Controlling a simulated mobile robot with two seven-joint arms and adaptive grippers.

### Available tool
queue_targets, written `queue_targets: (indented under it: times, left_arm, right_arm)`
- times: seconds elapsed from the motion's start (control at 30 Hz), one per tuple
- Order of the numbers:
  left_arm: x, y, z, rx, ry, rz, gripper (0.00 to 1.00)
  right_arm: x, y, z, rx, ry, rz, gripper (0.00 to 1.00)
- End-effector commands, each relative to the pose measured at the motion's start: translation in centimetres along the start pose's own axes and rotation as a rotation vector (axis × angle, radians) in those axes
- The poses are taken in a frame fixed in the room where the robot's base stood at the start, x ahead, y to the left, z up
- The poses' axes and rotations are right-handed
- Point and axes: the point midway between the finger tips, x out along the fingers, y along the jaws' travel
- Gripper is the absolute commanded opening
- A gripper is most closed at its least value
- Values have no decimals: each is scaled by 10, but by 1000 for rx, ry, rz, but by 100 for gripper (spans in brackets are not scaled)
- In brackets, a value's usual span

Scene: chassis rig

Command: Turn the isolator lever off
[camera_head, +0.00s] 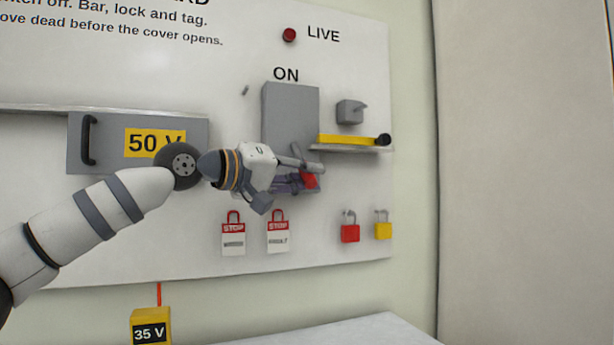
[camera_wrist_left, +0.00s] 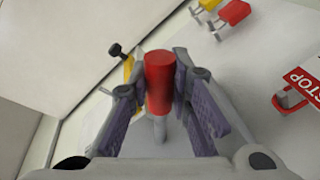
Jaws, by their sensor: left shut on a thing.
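The grey isolator box (camera_head: 290,112) is on the white panel, with the word ON above it. The lever's red handle (camera_head: 311,181) shows at the lower right of the box, partly hidden by my left gripper (camera_head: 309,172). In the left wrist view the red handle (camera_wrist_left: 160,82) stands between the two finger pads of my left gripper (camera_wrist_left: 163,95), on a grey stem. The left gripper is shut on this handle. The lever's pivot is hidden behind the gripper. My right gripper is not in view.
A red lamp (camera_head: 289,35) sits beside the word LIVE. A yellow bar (camera_head: 345,139) with a black knob lies on a ledge right of the box. Two STOP tags (camera_head: 233,236), a red padlock (camera_head: 350,233) and a yellow padlock (camera_head: 383,230) hang below. A 50 V cover (camera_head: 100,152) is left.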

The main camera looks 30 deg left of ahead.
Motion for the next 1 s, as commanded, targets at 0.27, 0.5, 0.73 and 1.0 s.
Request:
queue_targets:
  times: [0.27,0.5,0.73,1.0]
  left_arm:
    - [-1,1,-2,0,4,2,40]
    - [-12,0,-2,0,4,2,40]
    - [-74,0,-2,0,7,2,40]
    - [-118,1,-2,0,5,3,40]
  right_arm:
    - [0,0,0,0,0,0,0]
    - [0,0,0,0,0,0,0]
    - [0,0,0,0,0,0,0]
    - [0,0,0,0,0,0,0]
